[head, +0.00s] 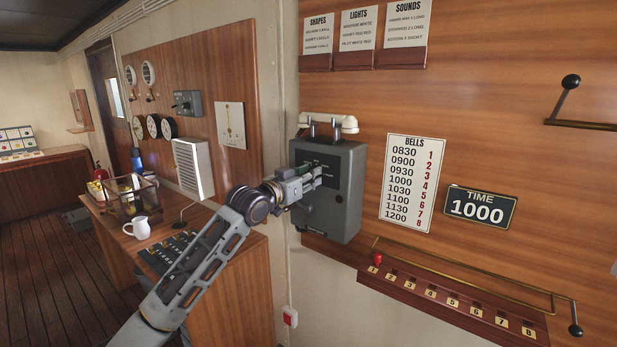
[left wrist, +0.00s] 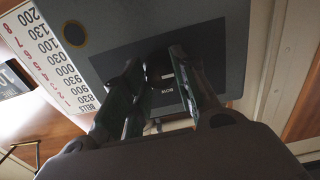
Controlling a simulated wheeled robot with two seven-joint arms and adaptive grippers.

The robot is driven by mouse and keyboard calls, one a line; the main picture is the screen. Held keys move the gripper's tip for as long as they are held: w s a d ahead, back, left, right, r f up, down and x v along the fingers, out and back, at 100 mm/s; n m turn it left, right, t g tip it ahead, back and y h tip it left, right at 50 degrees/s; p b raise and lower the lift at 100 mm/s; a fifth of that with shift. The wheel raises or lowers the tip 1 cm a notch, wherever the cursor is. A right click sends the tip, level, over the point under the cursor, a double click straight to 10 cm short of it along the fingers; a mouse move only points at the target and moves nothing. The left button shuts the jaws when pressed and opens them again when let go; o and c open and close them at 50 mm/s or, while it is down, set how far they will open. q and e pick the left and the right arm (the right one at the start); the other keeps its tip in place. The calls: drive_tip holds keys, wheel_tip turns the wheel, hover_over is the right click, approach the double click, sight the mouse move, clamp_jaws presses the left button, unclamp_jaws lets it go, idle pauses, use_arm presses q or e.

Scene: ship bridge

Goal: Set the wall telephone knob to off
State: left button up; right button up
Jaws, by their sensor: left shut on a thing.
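The wall telephone is a grey box (head: 341,216) on the wood panel, with a white handset (head: 328,122) resting across its top. My left gripper (head: 314,176) reaches its front face at the dark dial plate. In the left wrist view the telephone box (left wrist: 215,32) fills the top, seen upside down. There the left gripper (left wrist: 160,75) is shut on the dark knob (left wrist: 158,72) in the middle of the plate. The fingers hide most of the knob, so its pointing direction cannot be told. My right gripper is not in view.
A bells chart (head: 411,183) and a time sign (head: 480,207) hang right of the telephone. A numbered peg rack (head: 450,300) with a brass rail juts out below. A wooden console (head: 235,290) with a white jug (head: 138,228) and gooseneck microphone stands left.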

use_arm(q)
drive_tip(key=o, duration=1)
drive_tip(key=shift+f, duration=0.1)
drive_tip(key=shift+v, duration=6)
